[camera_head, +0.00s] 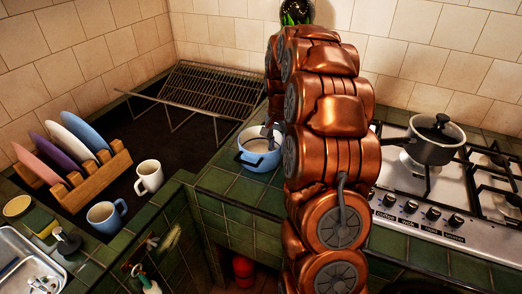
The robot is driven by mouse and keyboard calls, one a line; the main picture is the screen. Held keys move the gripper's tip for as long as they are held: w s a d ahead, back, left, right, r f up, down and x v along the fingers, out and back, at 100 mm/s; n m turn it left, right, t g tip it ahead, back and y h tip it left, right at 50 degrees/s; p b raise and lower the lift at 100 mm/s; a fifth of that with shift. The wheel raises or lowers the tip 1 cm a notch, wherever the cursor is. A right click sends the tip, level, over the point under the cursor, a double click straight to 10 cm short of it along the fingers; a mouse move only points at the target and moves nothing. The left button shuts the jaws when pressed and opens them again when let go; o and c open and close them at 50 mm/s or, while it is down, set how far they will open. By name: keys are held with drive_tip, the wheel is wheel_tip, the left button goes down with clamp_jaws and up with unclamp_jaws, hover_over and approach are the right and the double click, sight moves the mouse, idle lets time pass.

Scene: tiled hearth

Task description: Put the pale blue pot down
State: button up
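The pale blue pot (258,161) is upright at the tiled counter corner, just left of my copper arm. It has a white inside and a dark handle on its left side. My arm hides its right side. A small grey part of my gripper (269,131) shows at the pot's back right rim. The rest of the gripper is hidden behind my arm, so I cannot tell whether its fingers are closed on the pot. I cannot tell whether the pot's base touches the green tiles (222,183) or is slightly above them.
A metal rack (212,92) stands behind the pot. A gas hob (420,205) with a lidded grey pot (433,145) is at right. At left are a wooden plate rack (92,180), a white mug (149,176), a blue mug (106,217) and a sink (30,265). Tiles left of the pot are clear.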

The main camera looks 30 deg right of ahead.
sight(279, 162)
drive_tip(key=f, duration=0.2)
drive_tip(key=d+f+p, duration=0.1)
drive_tip(key=f, duration=0.1)
drive_tip(key=shift+s, duration=0.15)
drive_tip(key=shift+f, duration=0.45)
clamp_jaws()
